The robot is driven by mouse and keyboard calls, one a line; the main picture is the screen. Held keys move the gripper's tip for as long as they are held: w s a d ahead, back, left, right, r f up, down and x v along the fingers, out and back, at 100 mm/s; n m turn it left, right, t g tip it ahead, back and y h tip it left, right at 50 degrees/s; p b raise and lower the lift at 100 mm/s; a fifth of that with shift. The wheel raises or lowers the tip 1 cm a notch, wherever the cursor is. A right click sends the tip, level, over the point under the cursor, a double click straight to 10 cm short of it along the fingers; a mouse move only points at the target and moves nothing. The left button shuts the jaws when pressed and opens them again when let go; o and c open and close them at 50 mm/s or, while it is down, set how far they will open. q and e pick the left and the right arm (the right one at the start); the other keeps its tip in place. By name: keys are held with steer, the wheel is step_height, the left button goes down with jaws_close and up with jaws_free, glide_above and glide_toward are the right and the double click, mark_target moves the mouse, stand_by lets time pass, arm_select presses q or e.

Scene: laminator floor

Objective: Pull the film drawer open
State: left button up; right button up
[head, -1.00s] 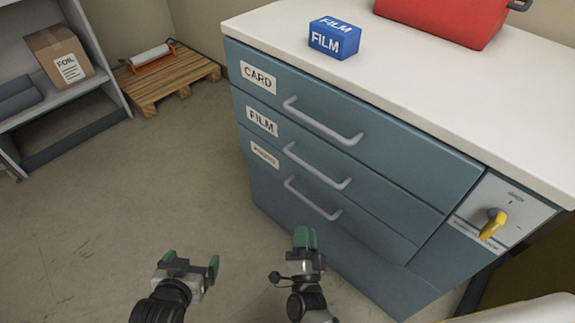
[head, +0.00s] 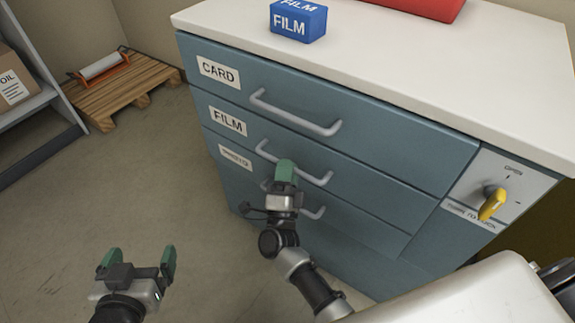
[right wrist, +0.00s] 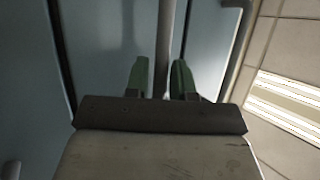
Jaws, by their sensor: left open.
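The blue cabinet has a drawer labelled FILM (head: 228,121), the middle of its labelled drawers, and it is closed. Its grey bar handle (head: 318,177) is partly hidden by my right gripper (head: 285,170). In the right wrist view, the green fingers of my right gripper (right wrist: 160,75) are apart, with a grey bar (right wrist: 166,45) between them in the picture. Contact with the bar cannot be made out. My left gripper (head: 138,260) is open and empty, low over the floor and away from the cabinet.
The CARD drawer (head: 218,72) is above and another labelled drawer (head: 235,157) below, both closed. A yellow knob (head: 492,204) sits on a panel marked OPEN at the right. A blue FILM box (head: 298,22) stands on the white top.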

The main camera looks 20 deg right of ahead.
steer(key=shift+w+d+r, duration=0.2)
steer(key=shift+w+r, duration=0.05)
steer(key=shift+w, duration=0.1)
steer(key=shift+c, duration=0.2)
jaws_close()
